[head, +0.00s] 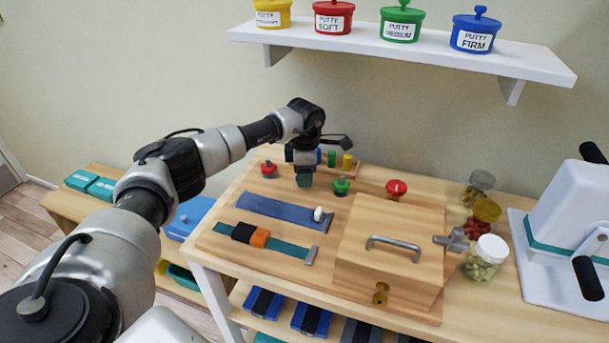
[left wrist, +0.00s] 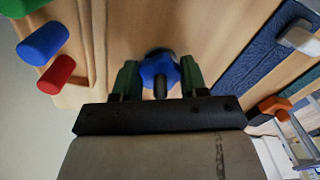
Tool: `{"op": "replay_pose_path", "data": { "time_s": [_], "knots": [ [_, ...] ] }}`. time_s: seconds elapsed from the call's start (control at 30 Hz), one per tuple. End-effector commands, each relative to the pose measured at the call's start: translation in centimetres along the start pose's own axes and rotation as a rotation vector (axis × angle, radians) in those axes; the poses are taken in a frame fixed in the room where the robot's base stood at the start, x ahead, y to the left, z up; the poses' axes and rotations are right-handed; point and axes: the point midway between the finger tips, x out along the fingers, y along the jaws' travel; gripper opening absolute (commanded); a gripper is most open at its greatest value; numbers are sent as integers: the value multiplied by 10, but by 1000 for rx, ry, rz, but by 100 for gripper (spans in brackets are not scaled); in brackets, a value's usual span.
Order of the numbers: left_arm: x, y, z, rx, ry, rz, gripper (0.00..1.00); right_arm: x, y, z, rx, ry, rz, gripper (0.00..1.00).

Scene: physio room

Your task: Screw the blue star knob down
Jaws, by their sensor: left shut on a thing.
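The blue star knob (left wrist: 155,68) shows in the left wrist view, with a dark stud at its middle. It sits between the two green-tipped fingers of my left gripper (left wrist: 160,78), which is shut on it. In the head view my left gripper (head: 304,179) points straight down at the wooden board, and the knob is hidden by the gripper there. How far down the stud the knob sits cannot be told. Other star knobs, red (head: 268,169), green (head: 341,186) and another red (head: 396,188), stand on the board. My right gripper is out of view.
Coloured pegs, such as a green peg (head: 332,158), stand close behind my left gripper. A blue strip (head: 275,211) and a wooden box (head: 380,215) with a metal handle lie in front. Jars (head: 487,250) stand at right. A shelf (head: 400,50) with putty pots hangs above.

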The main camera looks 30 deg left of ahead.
Motion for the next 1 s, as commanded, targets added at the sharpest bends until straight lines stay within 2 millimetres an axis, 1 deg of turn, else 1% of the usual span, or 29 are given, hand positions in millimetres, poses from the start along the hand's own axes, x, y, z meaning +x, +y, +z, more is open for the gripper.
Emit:
{"op": "replay_pose_path", "data": {
  "time_s": [0.03, 1.0],
  "knots": [
    [-7, 4, 0, 38, -10, 14, 20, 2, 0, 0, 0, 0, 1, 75],
    [-7, 2, -1, 959, -3, 17, 20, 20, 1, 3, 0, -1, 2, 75]
  ]
}}
